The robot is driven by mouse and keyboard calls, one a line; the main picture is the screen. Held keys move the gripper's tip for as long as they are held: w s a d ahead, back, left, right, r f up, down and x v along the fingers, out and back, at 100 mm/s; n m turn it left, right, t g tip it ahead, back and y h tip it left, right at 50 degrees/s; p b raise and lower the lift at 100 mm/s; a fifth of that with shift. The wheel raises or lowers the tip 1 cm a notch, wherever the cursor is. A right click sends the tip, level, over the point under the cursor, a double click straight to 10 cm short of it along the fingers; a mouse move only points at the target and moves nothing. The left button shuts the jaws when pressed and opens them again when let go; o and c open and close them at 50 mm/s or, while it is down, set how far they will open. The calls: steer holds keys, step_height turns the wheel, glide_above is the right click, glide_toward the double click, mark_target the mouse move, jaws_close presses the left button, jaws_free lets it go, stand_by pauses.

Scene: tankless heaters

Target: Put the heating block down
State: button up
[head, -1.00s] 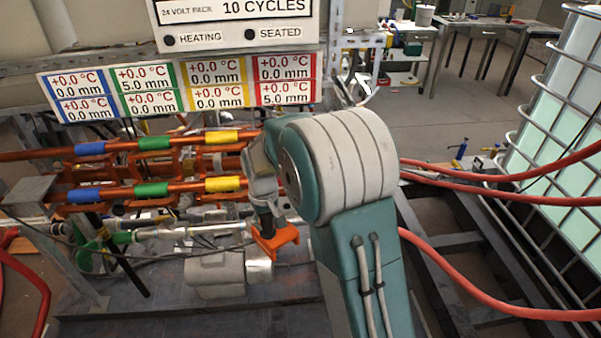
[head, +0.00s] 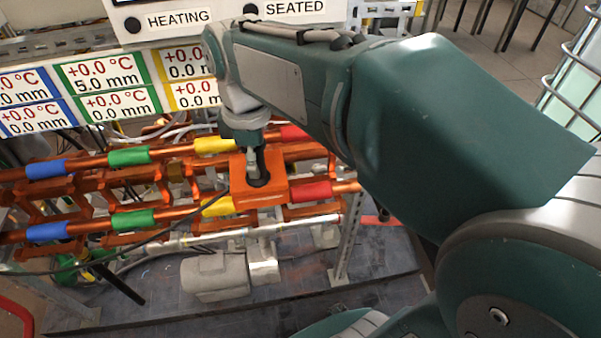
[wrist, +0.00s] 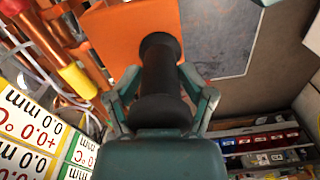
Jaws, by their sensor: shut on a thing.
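The heating block (head: 262,201) is an orange block with a dark upright handle. In the head view it sits in front of the two copper pipes, between the yellow bands (head: 215,146) and the red bands (head: 311,191). My gripper (head: 252,142) is above it, shut on its handle. In the wrist view the block (wrist: 128,32) is at the top, and the black handle (wrist: 160,75) stands between my gripper's fingers (wrist: 161,98). I cannot tell whether the block touches the pipes.
Orange cradles (head: 140,180) line the pipes, which also carry blue (head: 45,169) and green (head: 130,156) bands. A display panel (head: 108,88) is behind and above. A grey motor (head: 218,277) lies below on the dark base plate (head: 370,290). A thin cable crosses in front.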

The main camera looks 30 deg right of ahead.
steer(key=shift+a, duration=0.1)
steer(key=shift+w+d+f, duration=0.5)
steer(key=shift+d+f, duration=1.65)
steer(key=shift+d, duration=0.1)
steer(key=shift+w+d+f, duration=0.55)
steer(key=shift+d+f, duration=1.6)
steer(key=shift+d, duration=0.05)
steer(key=shift+w+d+f, duration=0.5)
steer(key=shift+d+f, duration=1.65)
steer(key=shift+d, duration=0.1)
steer(key=shift+a+f, duration=0.1)
steer(key=shift+a, duration=0.1)
steer(key=o, duration=1.4)
steer(key=shift+c, duration=0.2)
